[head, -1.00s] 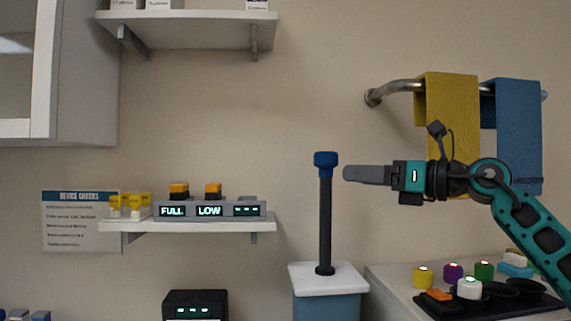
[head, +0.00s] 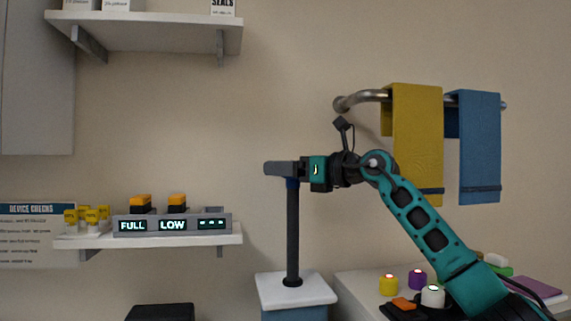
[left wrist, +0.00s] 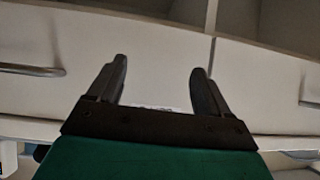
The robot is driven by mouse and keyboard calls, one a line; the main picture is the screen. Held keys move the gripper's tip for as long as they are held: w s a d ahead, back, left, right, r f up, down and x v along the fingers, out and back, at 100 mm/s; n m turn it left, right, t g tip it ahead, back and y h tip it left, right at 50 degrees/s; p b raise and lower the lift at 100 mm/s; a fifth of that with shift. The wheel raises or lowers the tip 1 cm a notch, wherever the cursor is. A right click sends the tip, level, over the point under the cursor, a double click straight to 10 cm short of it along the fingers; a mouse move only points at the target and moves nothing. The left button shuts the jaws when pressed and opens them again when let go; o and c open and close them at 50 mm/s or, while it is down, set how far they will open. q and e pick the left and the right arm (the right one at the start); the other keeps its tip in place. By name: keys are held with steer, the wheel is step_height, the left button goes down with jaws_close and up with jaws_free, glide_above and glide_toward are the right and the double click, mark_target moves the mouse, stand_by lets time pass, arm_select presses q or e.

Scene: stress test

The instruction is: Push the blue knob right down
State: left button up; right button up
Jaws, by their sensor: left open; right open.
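The blue knob (head: 292,184) tops a dark upright rod (head: 293,235) on a white-topped stand (head: 270,288) in the head view. Only the knob's lower part shows. My right gripper (head: 270,168) lies level across the knob's upper part, its fingers pointing left and its arm coming from the right. It is seen side-on, so I cannot tell whether the fingers are around the knob, touching it or in front of it. My left gripper (left wrist: 159,65) shows only in the left wrist view, open and empty before pale drawer fronts.
Coloured knobs, among them a yellow one (head: 389,285), stand on the counter at the lower right. A yellow towel (head: 416,140) and a blue towel (head: 480,150) hang on a rail. Shelves with devices (head: 172,225) are left. The wall area between is clear.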

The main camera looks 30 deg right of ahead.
arm_select(q)
steer(key=shift+r, duration=0.1)
arm_select(e)
steer(key=shift+w+a, duration=0.15)
steer(key=shift+w, duration=0.1)
steer(key=shift+c, duration=0.4)
